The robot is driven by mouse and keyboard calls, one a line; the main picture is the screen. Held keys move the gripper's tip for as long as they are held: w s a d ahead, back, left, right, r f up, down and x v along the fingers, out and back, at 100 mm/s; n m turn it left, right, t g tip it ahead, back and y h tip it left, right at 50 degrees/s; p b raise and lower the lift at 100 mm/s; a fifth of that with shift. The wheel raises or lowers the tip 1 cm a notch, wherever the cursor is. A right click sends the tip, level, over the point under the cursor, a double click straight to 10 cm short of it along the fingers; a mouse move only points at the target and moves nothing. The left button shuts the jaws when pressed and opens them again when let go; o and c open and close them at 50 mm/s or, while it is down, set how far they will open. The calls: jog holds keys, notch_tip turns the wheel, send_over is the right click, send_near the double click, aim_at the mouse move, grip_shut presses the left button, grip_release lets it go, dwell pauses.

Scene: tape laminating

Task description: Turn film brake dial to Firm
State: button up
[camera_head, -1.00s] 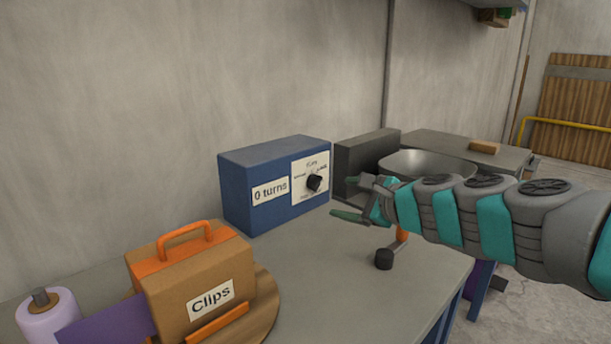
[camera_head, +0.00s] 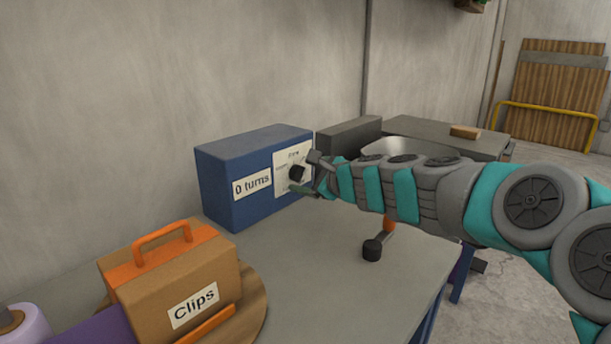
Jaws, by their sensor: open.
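The film brake dial is a black knob (camera_head: 297,173) on a white label plate (camera_head: 280,160) at the right of the blue box's (camera_head: 222,190) front face. The box also bears a "0 turns" label (camera_head: 252,185). My gripper (camera_head: 302,174) is open, its fingers pointing left at the dial, one above and one below it in the picture. Whether the fingers touch the knob I cannot tell. The plate's small lettering is too small to read surely, and its right side is partly hidden by my gripper.
A "Clips" box (camera_head: 170,283) with an orange handle stands on a round wooden board (camera_head: 250,305) at the front left. A black-ended crank handle (camera_head: 372,249) stands on the grey bench (camera_head: 310,270). A metal bowl (camera_head: 385,147) lies behind my arm.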

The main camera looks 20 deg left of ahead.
jog(key=shift+c, duration=0.3)
grip_shut()
dwell(0.4)
